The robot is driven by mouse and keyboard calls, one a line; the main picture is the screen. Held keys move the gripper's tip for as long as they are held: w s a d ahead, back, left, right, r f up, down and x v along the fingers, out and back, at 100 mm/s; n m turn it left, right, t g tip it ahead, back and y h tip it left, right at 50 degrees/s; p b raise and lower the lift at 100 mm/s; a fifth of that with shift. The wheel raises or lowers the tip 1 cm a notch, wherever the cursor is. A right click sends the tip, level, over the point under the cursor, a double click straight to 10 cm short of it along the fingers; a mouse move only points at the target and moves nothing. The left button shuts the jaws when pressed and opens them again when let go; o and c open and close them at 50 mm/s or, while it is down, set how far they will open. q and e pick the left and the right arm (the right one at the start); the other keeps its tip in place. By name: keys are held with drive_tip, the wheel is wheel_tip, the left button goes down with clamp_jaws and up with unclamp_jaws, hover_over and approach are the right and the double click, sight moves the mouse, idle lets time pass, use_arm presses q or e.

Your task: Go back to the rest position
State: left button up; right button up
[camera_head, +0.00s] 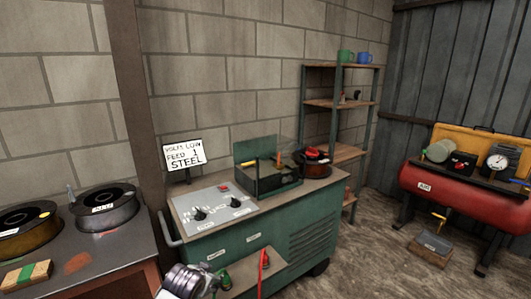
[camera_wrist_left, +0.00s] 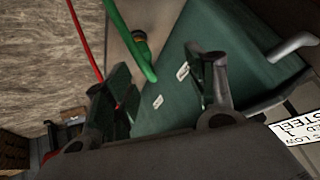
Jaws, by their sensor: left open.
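My left gripper (camera_head: 190,282) shows at the bottom edge of the head view, in front of the green welder cabinet (camera_head: 285,232). The green cabinet front (camera_wrist_left: 185,105) lies beyond the fingers. A green cable (camera_wrist_left: 135,45) and a red cable (camera_wrist_left: 85,38) run near the fingers; I cannot tell how far apart they are in depth. My right gripper is in neither view.
A low shelf (camera_head: 250,277) juts from the cabinet front. A dark table (camera_head: 110,252) with wire spools (camera_head: 105,208) stands at left. A sign (camera_head: 184,154) stands behind the control panel (camera_head: 213,207).

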use_arm(q)
drive_tip(key=s+f+n+g, duration=0.1)
drive_tip(key=s+f+g, duration=0.2)
drive_tip(key=s+f, duration=0.9)
drive_tip(key=s+f+n+g, duration=0.1)
drive_tip(key=s+f+g, duration=0.2)
drive_tip(key=s+f, duration=0.9)
drive_tip(key=s+p, duration=0.1)
drive_tip(key=s, duration=0.5)
drive_tip(key=shift+d+f+g+h, duration=0.15)
drive_tip(key=shift+d+g+h, duration=0.15)
drive_tip(key=shift+g, duration=0.1)
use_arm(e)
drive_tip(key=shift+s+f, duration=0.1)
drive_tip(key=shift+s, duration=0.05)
use_arm(q)
drive_tip(key=shift+a+f+p, duration=0.1)
drive_tip(key=shift+f+p, duration=0.15)
drive_tip(key=shift+p, duration=0.2)
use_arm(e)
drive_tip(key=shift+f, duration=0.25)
